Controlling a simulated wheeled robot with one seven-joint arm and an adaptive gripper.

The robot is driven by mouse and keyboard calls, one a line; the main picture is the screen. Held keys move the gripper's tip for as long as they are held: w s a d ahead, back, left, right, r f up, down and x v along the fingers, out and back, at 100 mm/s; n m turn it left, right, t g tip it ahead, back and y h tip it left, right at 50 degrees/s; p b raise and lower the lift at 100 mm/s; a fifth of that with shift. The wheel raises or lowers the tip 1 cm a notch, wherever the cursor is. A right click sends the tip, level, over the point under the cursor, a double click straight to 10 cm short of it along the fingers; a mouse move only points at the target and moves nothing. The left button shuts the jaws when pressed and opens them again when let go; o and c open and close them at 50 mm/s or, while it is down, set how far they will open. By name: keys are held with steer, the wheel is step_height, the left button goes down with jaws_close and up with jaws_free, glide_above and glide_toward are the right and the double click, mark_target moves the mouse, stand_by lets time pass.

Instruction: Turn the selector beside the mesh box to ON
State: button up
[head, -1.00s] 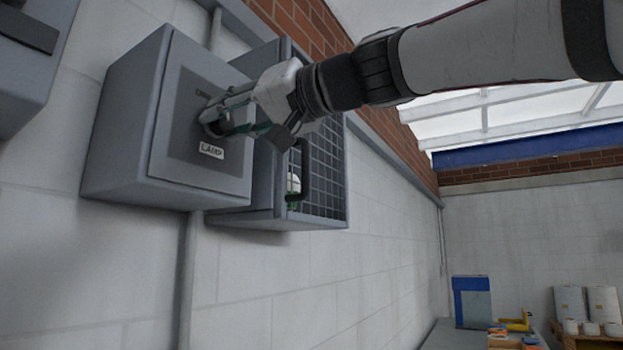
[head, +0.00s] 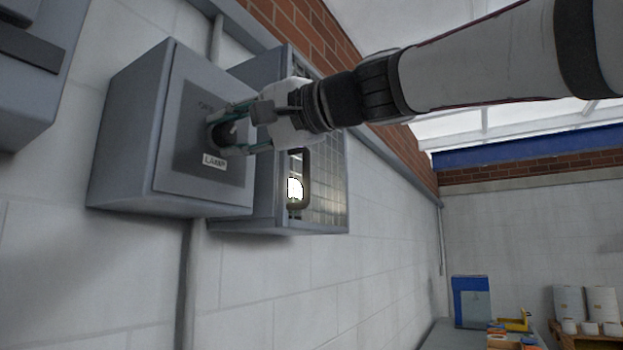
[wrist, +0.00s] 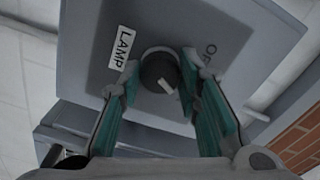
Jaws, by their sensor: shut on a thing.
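The selector is a round black knob (head: 228,132) on the dark plate of a grey box (head: 130,140), above a white LAMP label (head: 214,161). My gripper (head: 224,133) is shut on the knob, a finger on either side. In the wrist view, the knob (wrist: 154,66) sits between the fingertips. Its white mark points down and slightly right, away from the partly visible OFF lettering (wrist: 210,50). No ON lettering can be made out. The mesh box (head: 328,185) is beside it on the right, with a lamp (head: 295,189) glowing bright white inside.
Another grey box (head: 30,90) is on the wall at the upper left. The mesh box's dark handle (head: 304,178) stands out close below my gripper. A bench with a blue box (head: 471,300) and white rolls (head: 602,302) are far at lower right.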

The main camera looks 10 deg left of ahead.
stand_by(0.4)
steer(key=o, duration=1.1)
steer(key=shift+o, duration=0.2)
steer(key=v, duration=1.2)
steer(key=shift+w, duration=0.1)
